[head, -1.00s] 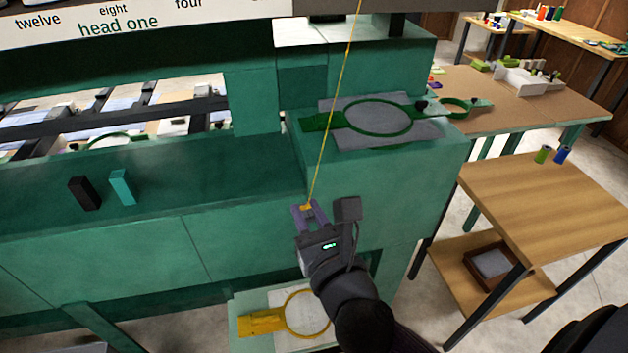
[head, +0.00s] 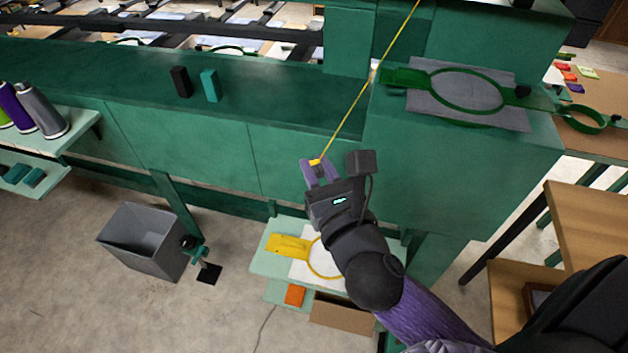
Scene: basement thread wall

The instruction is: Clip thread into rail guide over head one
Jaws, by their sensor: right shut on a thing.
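A yellow thread (head: 372,84) runs taut from the top of the head view down to my right gripper (head: 317,166). My right gripper is shut on the thread's small yellow end piece, in front of the green machine's front panel (head: 290,160). The rail guide and the head one label are out of view. My left gripper is not in view.
A green hoop with grey cloth (head: 468,90) lies on the machine's right block. Black (head: 181,82) and teal (head: 209,86) blocks stand on the ledge. Below are a yellow hoop (head: 288,246) on a shelf and a grey bin (head: 143,240). Thread cones (head: 42,112) stand at left.

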